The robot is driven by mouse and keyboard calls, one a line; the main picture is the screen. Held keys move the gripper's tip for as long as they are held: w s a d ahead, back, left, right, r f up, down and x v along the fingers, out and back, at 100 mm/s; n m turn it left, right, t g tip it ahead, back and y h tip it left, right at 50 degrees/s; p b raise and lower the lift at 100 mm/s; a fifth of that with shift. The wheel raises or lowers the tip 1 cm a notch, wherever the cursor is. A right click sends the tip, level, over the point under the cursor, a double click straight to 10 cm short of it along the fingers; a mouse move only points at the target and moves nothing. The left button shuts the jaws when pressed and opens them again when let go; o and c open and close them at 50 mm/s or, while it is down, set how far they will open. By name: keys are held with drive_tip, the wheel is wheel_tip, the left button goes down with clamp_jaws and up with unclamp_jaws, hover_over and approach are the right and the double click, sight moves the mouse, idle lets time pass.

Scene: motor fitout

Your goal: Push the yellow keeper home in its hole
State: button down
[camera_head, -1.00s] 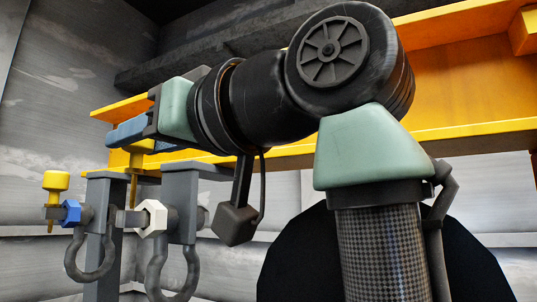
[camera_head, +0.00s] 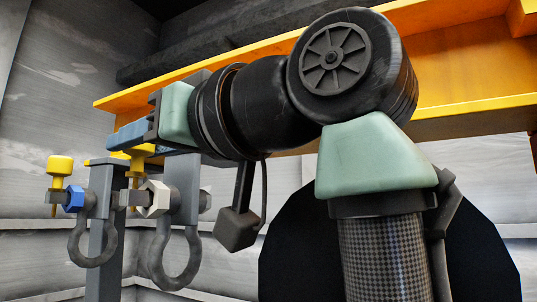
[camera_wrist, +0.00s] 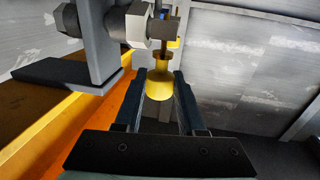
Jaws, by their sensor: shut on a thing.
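My gripper (camera_head: 128,137) is shut on the head of a yellow keeper (camera_head: 135,165), which also shows between the two fingers in the wrist view (camera_wrist: 159,87). The keeper stands upright, with its thin shank pointing down at the end of the bolt (camera_head: 130,198) that carries the white nut (camera_head: 155,198). The shank meets the bolt end in the wrist view (camera_wrist: 160,30). The head is clear above the bolt. How deep the shank sits in its hole is hard to tell.
A second yellow keeper (camera_head: 60,166) stands in the bolt with the blue nut (camera_head: 74,199) at the left. Grey shackles (camera_head: 178,262) hang from grey brackets (camera_head: 182,170). A yellow beam (camera_head: 465,90) runs behind my arm. Grey walls enclose the place.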

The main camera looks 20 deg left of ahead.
drive_tip(key=shift+f+b, duration=0.4)
drive_tip(key=shift+f, duration=0.2)
drive_tip(key=shift+c, duration=2.1)
unclamp_jaws()
drive_tip(key=shift+d, duration=0.1)
drive_tip(key=b+v, duration=0.5)
drive_tip(key=v, duration=0.8)
